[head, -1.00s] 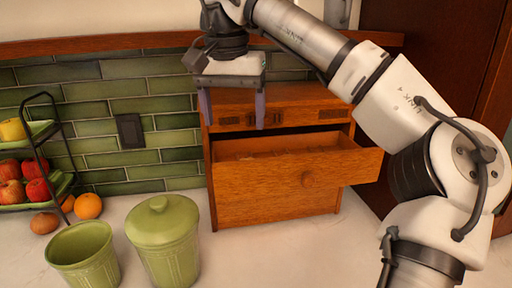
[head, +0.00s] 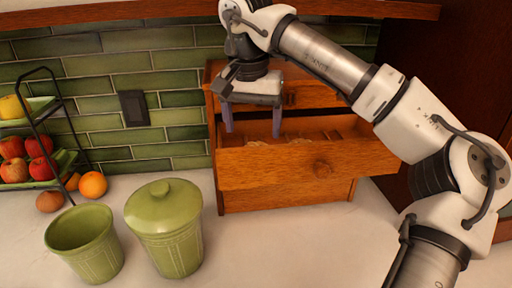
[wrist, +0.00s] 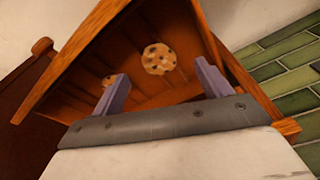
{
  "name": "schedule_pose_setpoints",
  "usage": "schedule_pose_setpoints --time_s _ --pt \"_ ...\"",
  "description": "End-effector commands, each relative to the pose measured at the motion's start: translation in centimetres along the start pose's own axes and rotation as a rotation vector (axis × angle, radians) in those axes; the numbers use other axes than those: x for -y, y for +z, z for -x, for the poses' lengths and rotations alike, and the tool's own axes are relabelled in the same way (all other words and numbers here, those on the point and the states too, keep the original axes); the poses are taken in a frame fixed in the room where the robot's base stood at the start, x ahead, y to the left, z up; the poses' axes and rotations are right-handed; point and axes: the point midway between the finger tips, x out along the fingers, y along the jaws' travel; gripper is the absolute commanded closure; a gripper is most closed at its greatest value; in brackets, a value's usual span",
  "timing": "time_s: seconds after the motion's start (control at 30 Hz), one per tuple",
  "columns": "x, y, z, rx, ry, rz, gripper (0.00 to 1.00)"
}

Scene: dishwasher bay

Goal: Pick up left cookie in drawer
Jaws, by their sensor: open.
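A round chocolate-chip cookie (wrist: 158,59) lies flat on the floor of the open wooden drawer (head: 310,166). In the wrist view it shows between and beyond my two fingertips. Part of a second cookie (wrist: 109,80) shows at the left, partly hidden by the left finger. In the head view the cookies are mostly hidden by the drawer front, with only pale edges showing. My gripper (head: 252,133) is open and empty, fingers pointing down at the left part of the drawer opening. Its fingers also show in the wrist view (wrist: 162,71). I see no contact with a cookie.
The drawer belongs to a small wooden chest (head: 285,197) against green tiles. A lidded green canister (head: 165,230) and an open green pot (head: 85,243) stand at left. A fruit rack (head: 40,150) is farther left. The counter in front of the chest is clear.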

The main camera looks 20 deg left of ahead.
Motion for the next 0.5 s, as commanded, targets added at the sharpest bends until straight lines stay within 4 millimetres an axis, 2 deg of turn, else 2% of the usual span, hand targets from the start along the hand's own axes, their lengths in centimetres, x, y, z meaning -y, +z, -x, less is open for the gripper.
schedule_pose_setpoints --time_s 0.3,0.5 --pt "-0.4 -0.6 -4.2 0.002 0.001 0.001 0.23" --pt "-0.3 -0.6 -4.9 0.001 -0.001 0.001 0.23"
